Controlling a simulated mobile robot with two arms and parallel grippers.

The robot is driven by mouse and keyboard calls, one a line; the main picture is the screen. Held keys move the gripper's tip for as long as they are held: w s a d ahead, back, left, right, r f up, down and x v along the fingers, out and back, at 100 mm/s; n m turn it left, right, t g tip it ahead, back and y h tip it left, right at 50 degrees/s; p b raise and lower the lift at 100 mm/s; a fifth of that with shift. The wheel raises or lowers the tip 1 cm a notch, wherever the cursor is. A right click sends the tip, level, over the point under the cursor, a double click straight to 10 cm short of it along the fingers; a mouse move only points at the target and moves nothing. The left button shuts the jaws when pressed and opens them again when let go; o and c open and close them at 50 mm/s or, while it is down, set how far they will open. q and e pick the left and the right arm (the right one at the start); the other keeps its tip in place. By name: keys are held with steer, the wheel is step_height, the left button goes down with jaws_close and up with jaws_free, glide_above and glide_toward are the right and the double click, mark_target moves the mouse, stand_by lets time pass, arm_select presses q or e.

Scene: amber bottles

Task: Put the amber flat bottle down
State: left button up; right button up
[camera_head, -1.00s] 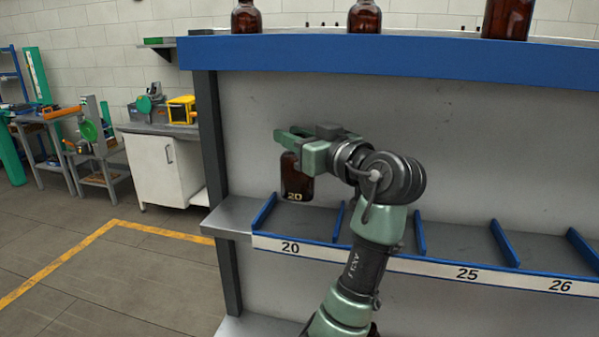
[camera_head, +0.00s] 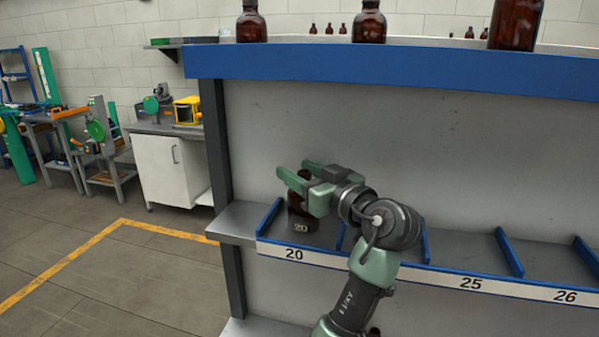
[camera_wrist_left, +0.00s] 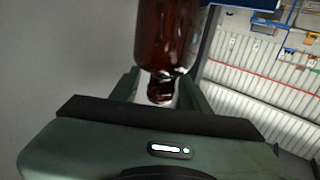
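The fingers look parted, not pressed on the neck. My right gripper is not in view.
Blue dividers (camera_head: 270,216) bound the bays on the grey shelf (camera_head: 240,220). The bays marked 25 and 26 look empty. Amber bottles (camera_head: 369,24) stand on the upper shelf with the blue edge (camera_head: 420,70). A white cabinet (camera_head: 165,168) stands at the left.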

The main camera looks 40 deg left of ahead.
arm_select(q)
steer(key=shift+r, duration=0.1)
steer(key=shift+d, duration=0.25)
steer(key=s+d+b, duration=0.2)
steer(key=d+b, duration=0.3)
steer(key=d, duration=0.6)
steer(key=shift+d+b, duration=0.2)
steer(key=shift+b, duration=0.1)
